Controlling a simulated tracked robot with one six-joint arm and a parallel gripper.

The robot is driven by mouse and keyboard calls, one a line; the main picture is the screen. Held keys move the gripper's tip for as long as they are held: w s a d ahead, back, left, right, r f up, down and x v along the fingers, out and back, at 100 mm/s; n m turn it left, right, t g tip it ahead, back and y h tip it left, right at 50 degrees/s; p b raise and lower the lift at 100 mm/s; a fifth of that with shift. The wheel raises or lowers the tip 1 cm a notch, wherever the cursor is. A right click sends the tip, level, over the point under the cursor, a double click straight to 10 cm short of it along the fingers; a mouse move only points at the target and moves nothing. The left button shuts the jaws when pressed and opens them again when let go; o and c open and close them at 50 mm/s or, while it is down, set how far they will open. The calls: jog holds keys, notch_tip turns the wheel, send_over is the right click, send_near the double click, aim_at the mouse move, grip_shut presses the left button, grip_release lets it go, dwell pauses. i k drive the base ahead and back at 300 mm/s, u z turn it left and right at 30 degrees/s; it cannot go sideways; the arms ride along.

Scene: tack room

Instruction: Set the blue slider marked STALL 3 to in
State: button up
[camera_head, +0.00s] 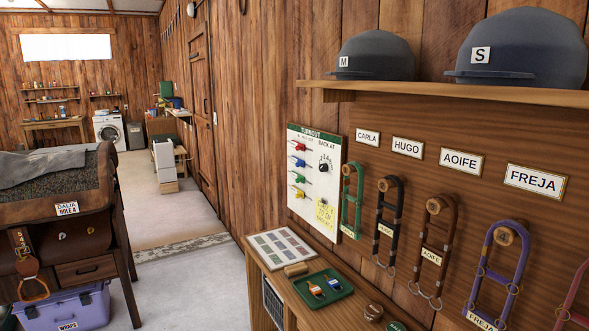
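The white turnout board (309,211) hangs on the wooden wall right of centre, seen at an angle. It carries a column of several coloured sliders. The blue slider (300,162) is second from the top, below a red slider (301,147) and above a green one (300,177). A yellow slider (299,192) is lowest. The STALL 3 marking and the blue slider's exact setting are too small to read. My gripper is not in view.
A black dial (325,167) and a yellow note (325,213) are on the board's right side. Below, a bench (262,262) holds a chart and a green tray (323,302). Helmets sit on a shelf (450,92) above. Open floor (190,285) lies left of the bench.

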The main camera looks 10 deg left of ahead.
aim_at(295, 162)
jog(key=k, duration=0.55)
jog(key=u, duration=0.5)
jog(key=i, duration=0.95)
jog(key=u, duration=1.05)
jog(key=i, duration=0.7)
jog(key=u, duration=0.3)
jog(key=i, duration=1.65)
jog(key=z, duration=0.1)
